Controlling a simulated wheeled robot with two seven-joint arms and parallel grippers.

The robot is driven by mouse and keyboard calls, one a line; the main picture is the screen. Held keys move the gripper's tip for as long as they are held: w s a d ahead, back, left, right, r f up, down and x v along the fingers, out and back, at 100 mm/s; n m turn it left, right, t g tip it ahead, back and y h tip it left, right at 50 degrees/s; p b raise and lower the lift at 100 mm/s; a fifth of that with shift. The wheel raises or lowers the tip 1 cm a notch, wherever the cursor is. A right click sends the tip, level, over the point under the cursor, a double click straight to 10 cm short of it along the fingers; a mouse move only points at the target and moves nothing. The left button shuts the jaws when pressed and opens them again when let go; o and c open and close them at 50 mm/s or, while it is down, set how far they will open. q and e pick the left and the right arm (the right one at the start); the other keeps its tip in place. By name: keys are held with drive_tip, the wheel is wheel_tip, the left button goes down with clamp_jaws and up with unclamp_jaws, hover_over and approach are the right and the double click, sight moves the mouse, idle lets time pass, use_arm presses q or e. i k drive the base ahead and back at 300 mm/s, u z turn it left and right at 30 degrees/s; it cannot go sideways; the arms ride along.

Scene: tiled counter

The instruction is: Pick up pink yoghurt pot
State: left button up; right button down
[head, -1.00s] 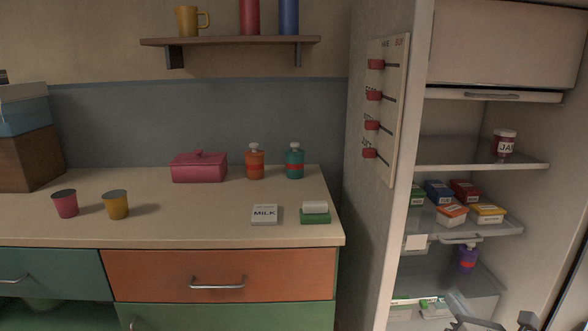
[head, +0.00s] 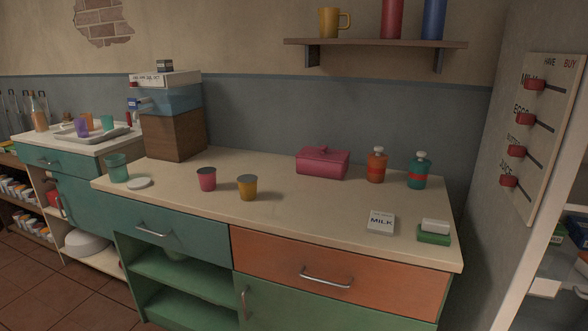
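The pink yoghurt pot (head: 207,180) stands upright on the pale counter, with a dark lid on top. A yellow pot (head: 247,188) of the same shape stands just to its right, a small gap apart. Nothing covers the pink pot. Neither of my grippers shows in the head view now.
A teal cup (head: 117,168) and a white disc (head: 139,183) are left of the pots. A wooden box (head: 176,135) stands behind them. The counter (head: 290,215) is clear in front.

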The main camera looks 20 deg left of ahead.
sight(207, 175)
drive_tip(key=u, duration=1.2)
drive_tip(key=i, duration=0.15)
drive_tip(key=z, duration=0.05)
